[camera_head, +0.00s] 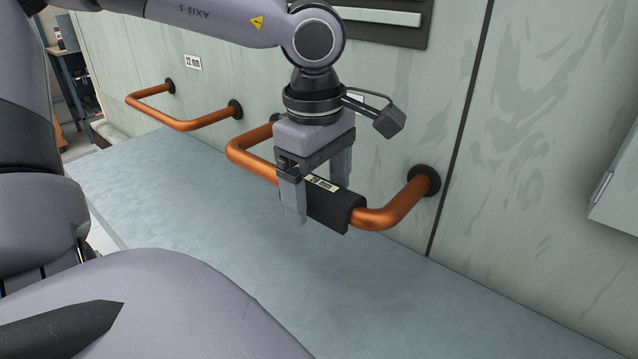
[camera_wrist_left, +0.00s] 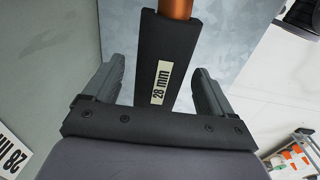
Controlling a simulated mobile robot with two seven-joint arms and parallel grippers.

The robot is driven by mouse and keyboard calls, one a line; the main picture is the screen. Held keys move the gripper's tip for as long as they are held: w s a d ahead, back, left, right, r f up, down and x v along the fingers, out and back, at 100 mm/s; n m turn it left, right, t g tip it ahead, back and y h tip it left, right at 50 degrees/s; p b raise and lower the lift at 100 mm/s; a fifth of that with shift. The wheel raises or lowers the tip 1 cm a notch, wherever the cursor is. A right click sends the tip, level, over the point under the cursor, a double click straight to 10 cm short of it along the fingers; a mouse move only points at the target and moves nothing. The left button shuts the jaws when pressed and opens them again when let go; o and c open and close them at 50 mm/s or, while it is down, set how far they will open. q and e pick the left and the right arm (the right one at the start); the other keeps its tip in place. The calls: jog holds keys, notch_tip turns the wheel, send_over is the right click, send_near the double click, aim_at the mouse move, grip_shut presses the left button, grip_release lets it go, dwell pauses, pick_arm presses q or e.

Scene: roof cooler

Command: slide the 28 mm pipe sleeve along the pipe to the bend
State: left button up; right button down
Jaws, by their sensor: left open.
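The black 28 mm pipe sleeve (camera_head: 337,211) is around the copper pipe (camera_head: 390,214), and its right end lies close to the pipe's right-hand bend. Its pale label faces up. My left gripper (camera_head: 318,199) comes down from above over the sleeve, with one finger on each side of it. In the left wrist view the sleeve (camera_wrist_left: 168,45) runs between the open fingers (camera_wrist_left: 158,78), with gaps visible on both sides. The copper pipe (camera_wrist_left: 177,8) sticks out of its far end. The gripper hides the sleeve's left part in the head view. My right gripper is not seen.
A second bare copper pipe (camera_head: 185,124) is fixed to the wall at the left under a 22 mm sign (camera_head: 193,62). A dark round flange (camera_head: 423,181) holds the right pipe end at the wall. The pale surface (camera_head: 200,210) below the pipes is clear.

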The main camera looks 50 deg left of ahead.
aim_at(316, 184)
pick_arm(q)
jog(key=shift+s+r, duration=0.2)
jog(key=shift+r, duration=3.4)
jog(key=shift+s+f, duration=0.1)
